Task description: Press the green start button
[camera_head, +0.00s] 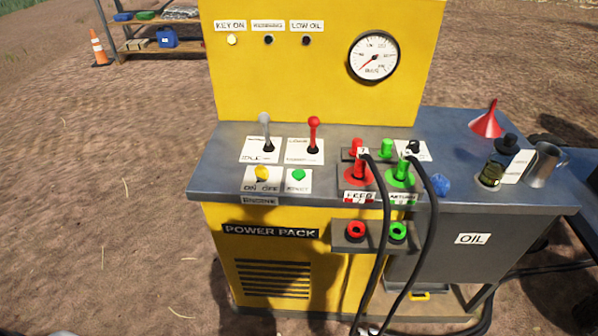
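The green start button (299,175) sits on a small white label plate on the grey top of the yellow power pack (270,265). It stands up from its plate, and nothing covers it. A yellow on/off engine knob (262,173) is just to its left. A red-knobbed lever (314,130) and a grey lever (265,130) stand behind them. The key-on lamp (232,40) on the upright panel looks pale yellow and lit; the two lamps beside it are dark. Neither of my grippers can be made out in this view.
Red (360,168) and green (400,172) hose couplings stand right of the button, with black hoses (432,240) hanging down the front. A gauge (374,57) is on the panel. A red funnel (487,122) and metal jug (543,165) are at right. Open dirt lies left.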

